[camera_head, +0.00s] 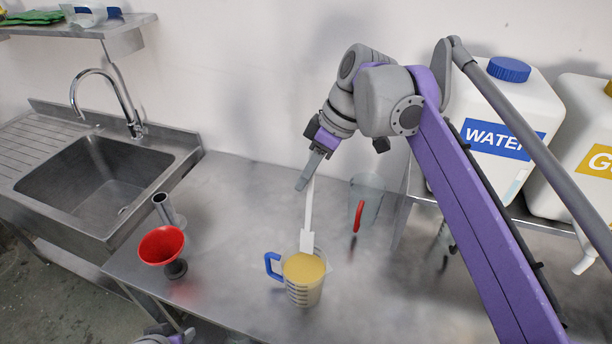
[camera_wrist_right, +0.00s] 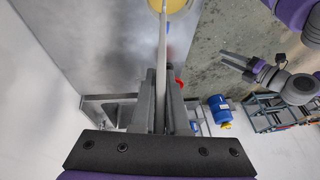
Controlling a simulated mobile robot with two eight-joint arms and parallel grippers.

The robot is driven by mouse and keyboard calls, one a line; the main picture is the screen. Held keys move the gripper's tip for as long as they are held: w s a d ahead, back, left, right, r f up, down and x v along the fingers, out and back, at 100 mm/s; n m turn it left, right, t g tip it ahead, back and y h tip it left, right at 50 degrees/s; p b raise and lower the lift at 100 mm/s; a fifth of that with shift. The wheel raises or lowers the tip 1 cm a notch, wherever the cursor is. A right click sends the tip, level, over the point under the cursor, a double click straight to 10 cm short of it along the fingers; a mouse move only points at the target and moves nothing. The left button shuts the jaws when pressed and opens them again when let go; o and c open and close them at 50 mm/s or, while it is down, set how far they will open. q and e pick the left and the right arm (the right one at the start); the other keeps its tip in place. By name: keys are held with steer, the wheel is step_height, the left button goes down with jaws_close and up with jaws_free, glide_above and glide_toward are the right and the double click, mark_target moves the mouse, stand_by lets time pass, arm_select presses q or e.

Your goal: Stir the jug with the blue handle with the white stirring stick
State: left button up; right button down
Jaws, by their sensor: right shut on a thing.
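The jug with the blue handle (camera_head: 304,292) stands upright on the steel table and holds yellow liquid. Its blue handle (camera_head: 270,265) points left. My right gripper (camera_head: 302,185) is above and behind the jug, shut on the white stirring stick (camera_head: 309,210). The stick hangs nearly upright, its wide lower end at the jug's back rim; I cannot tell how deep it goes. In the right wrist view the stick (camera_wrist_right: 162,60) runs between the fingers towards the yellow liquid (camera_wrist_right: 168,5). My left gripper (camera_wrist_right: 228,62) shows there, apart from the jug, its fingers apart and empty.
A clear jug with a red handle (camera_head: 368,198) stands behind right of the blue-handled one. A red funnel (camera_head: 162,246) and a metal cylinder (camera_head: 167,208) are at left, near the sink (camera_head: 95,170). The WATER container (camera_head: 500,105) stands on a right shelf.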

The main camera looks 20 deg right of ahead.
stand_by(0.3)
steer(key=shift+r, duration=2.55)
